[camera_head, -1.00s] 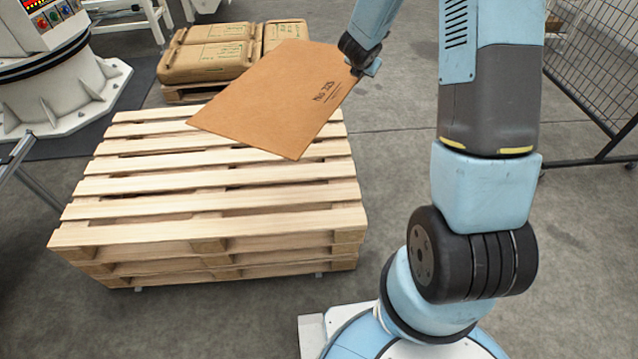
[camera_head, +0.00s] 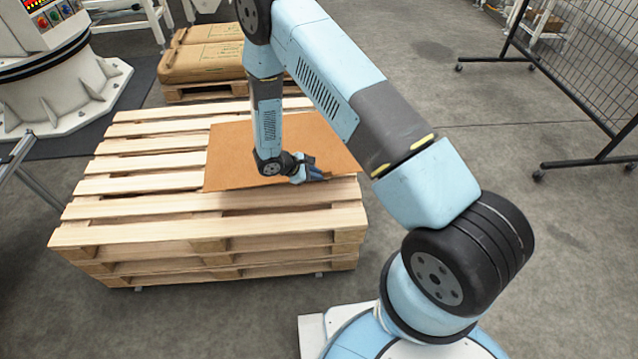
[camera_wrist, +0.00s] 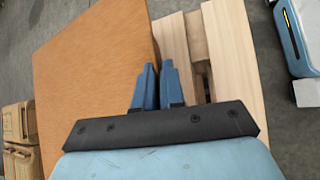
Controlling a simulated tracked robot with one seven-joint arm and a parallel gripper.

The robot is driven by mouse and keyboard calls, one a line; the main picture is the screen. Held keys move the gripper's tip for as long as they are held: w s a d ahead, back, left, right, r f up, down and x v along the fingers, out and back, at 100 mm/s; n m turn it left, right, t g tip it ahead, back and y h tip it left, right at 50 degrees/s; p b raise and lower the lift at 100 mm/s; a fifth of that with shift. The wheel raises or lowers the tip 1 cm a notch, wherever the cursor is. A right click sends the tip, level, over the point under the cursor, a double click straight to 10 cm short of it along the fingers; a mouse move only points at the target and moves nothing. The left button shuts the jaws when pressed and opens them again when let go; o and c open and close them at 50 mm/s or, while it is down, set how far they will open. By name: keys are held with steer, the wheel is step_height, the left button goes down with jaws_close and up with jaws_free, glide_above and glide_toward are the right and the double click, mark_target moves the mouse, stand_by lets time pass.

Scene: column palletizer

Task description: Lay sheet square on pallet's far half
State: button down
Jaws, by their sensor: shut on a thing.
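The brown cardboard sheet (camera_head: 232,155) is over the far right part of the wooden pallet stack (camera_head: 140,208), low over the slats; I cannot tell whether it rests on them. It looks turned a little against the slats, and its right corner reaches the pallet's right edge. My gripper (camera_head: 316,175) is shut on the sheet's near edge, towards the right. In the wrist view, the blue fingers of my gripper (camera_wrist: 157,68) are close together at the edge of the sheet (camera_wrist: 95,75), with pale pallet slats (camera_wrist: 232,50) beside it. My arm hides part of the sheet.
Brown sacks (camera_head: 205,62) lie on another pallet behind the stack. A white machine base (camera_head: 55,90) stands at the left, and a black mesh fence (camera_head: 590,80) at the right.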

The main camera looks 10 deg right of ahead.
steer(key=shift+m+g, duration=0.3)
steer(key=shift+m, duration=0.1)
steer(key=s+f, duration=0.1)
steer(key=f, duration=0.6)
steer(key=s+f, duration=0.1)
steer(key=f, duration=0.2)
steer(key=shift+s+a+f, duration=0.3)
steer(key=shift+a, duration=0.05)
steer(key=shift+a+f, duration=0.1)
steer(key=shift+f, duration=0.15)
stand_by(0.7)
steer(key=c, duration=1.1)
jaws_free()
steer(key=shift+c, duration=0.2)
steer(key=v, duration=1.3)
steer(key=shift+a, duration=0.35)
steer(key=shift+r, duration=0.2)
